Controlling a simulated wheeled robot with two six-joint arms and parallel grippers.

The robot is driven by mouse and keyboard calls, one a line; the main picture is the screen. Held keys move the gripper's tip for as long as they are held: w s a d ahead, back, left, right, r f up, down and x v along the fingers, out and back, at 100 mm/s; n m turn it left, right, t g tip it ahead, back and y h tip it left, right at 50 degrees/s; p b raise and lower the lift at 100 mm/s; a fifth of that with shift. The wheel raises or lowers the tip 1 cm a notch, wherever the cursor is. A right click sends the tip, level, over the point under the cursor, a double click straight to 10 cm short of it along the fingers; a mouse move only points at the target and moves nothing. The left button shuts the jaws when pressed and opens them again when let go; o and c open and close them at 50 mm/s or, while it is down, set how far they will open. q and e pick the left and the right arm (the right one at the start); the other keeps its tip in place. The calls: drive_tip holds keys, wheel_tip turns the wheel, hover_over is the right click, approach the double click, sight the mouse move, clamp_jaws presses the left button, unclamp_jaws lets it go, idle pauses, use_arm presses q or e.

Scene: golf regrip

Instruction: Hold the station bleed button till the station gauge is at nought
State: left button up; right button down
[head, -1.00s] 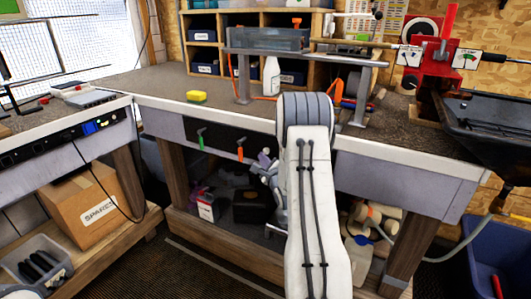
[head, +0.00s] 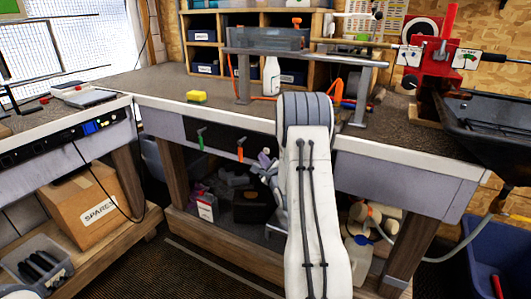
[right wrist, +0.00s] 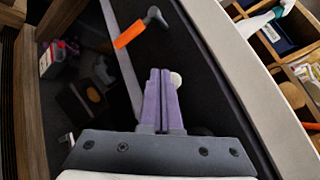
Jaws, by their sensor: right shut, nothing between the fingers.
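My right gripper (head: 264,157) shows partly in the head view, in front of the dark panel under the bench. In the right wrist view its purple fingers (right wrist: 159,72) are shut together with nothing between them. A pale round knob (right wrist: 176,79), perhaps the station bleed button, shows right beside the fingertips; I cannot tell whether they touch or press it. An orange-handled lever (right wrist: 130,34) lies beyond the fingers and also shows in the head view (head: 240,153). I cannot make out a station gauge reading. My left gripper is out of view.
A green-handled lever (head: 200,140) sits left on the panel. The bench top (head: 160,82) carries a yellow sponge (head: 196,97) and a white bottle (head: 271,76). A red clamp (head: 437,62) stands at right, with small marked white plates beside it. A cardboard box (head: 92,204) is low left.

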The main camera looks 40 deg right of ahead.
drive_tip(key=shift+d, duration=0.1)
drive_tip(key=shift+w+d, duration=0.2)
drive_tip(key=shift+d, duration=0.05)
drive_tip(key=shift+w+d, duration=0.15)
drive_tip(key=shift+d, duration=0.35)
idle(2.0)
drive_tip(key=shift+a, duration=0.1)
idle(0.5)
drive_tip(key=shift+s+a, duration=0.35)
drive_tip(key=shift+a, duration=0.4)
drive_tip(key=shift+a, duration=0.1)
drive_tip(key=shift+s+a, duration=0.3)
drive_tip(key=shift+a, duration=0.45)
drive_tip(key=shift+s+a, duration=0.35)
drive_tip(key=shift+a, duration=0.4)
drive_tip(key=shift+s+a, duration=0.3)
drive_tip(key=shift+a, duration=0.45)
